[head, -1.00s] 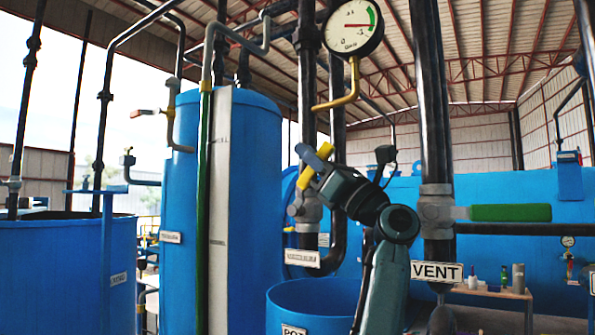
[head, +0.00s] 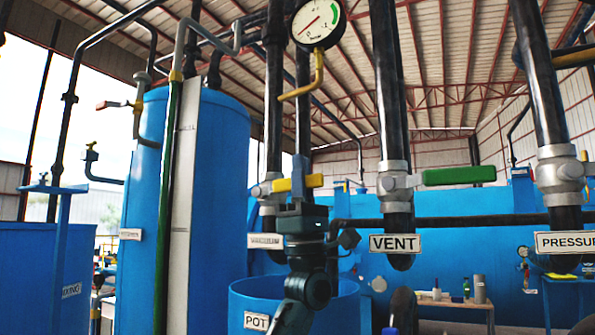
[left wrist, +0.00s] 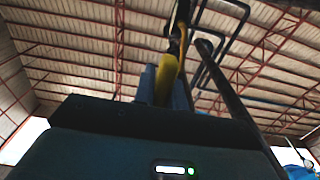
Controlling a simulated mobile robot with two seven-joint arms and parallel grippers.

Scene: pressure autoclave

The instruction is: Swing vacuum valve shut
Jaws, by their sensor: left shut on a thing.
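The vacuum valve (head: 265,190) sits on a dark vertical pipe above a partly blocked label (head: 266,241). Its yellow handle (head: 314,181) points right from the valve, close to level, across the line of the pipe. My left gripper (head: 301,176) comes up from below and is shut on the yellow handle, one finger showing in front of it. In the left wrist view, a yellow bar (left wrist: 165,78) shows between the blue fingers. My right gripper is not in view.
The vent valve's green handle (head: 459,175) points right, close by. The pressure valve (head: 560,175) stands farther right. A round gauge (head: 318,22) hangs above on a yellow pipe (head: 318,75). The open blue pot (head: 340,303) is below my gripper.

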